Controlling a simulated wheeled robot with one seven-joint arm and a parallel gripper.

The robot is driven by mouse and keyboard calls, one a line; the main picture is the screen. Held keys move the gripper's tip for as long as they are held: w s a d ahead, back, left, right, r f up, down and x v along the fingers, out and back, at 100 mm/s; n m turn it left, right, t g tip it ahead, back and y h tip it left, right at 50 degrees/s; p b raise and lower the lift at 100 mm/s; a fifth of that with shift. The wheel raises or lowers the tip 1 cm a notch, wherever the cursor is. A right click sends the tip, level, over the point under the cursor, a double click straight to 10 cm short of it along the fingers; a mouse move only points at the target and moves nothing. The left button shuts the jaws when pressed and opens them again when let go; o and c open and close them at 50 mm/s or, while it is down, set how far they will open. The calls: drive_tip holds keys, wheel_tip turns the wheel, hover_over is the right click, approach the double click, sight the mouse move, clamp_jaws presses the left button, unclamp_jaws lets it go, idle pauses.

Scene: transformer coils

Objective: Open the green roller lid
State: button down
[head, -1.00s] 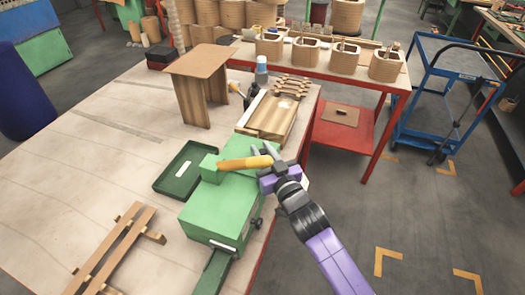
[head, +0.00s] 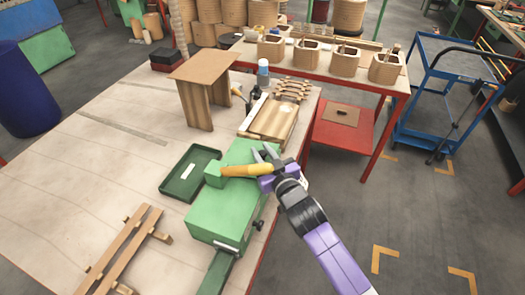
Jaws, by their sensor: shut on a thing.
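The green roller machine (head: 222,212) is a box near the right edge of the wooden table. Its green lid (head: 246,152) is on the top at the far side, partly covered by my gripper and the handle. A yellow-orange handle (head: 240,171) lies across the top. My gripper (head: 266,156) reaches in from the right at the handle's right end. Its grey fingers are shut on the handle there. The exact contact is partly hidden, and I cannot tell how far the lid is raised.
A dark green tray (head: 190,173) lies left of the machine. A wooden slatted frame (head: 118,248) is at front left. A brown stand (head: 205,92) and a wooden board (head: 268,120) are behind. A blue cart (head: 440,110) stands right, beyond open floor.

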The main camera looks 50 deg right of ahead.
drive_tip(key=c, duration=1.2)
unclamp_jaws()
drive_tip(key=shift+c, duration=0.2)
drive_tip(key=b+v, duration=0.1)
drive_tip(key=v, duration=0.6)
drive_tip(key=shift+s+a+b, duration=0.2)
drive_tip(key=shift+s+b, duration=0.2)
drive_tip(key=s+a+r+n+y, duration=0.1)
drive_tip(key=s+a+n+y, duration=0.1)
drive_tip(key=s+a, duration=0.7)
drive_tip(key=s+a+r+n+y, duration=0.2)
drive_tip(key=s+a+y, duration=0.3)
drive_tip(key=s+a, duration=0.5)
drive_tip(key=s, duration=0.5)
drive_tip(key=shift+s+g, duration=0.3)
drive_tip(key=shift+s, duration=0.1)
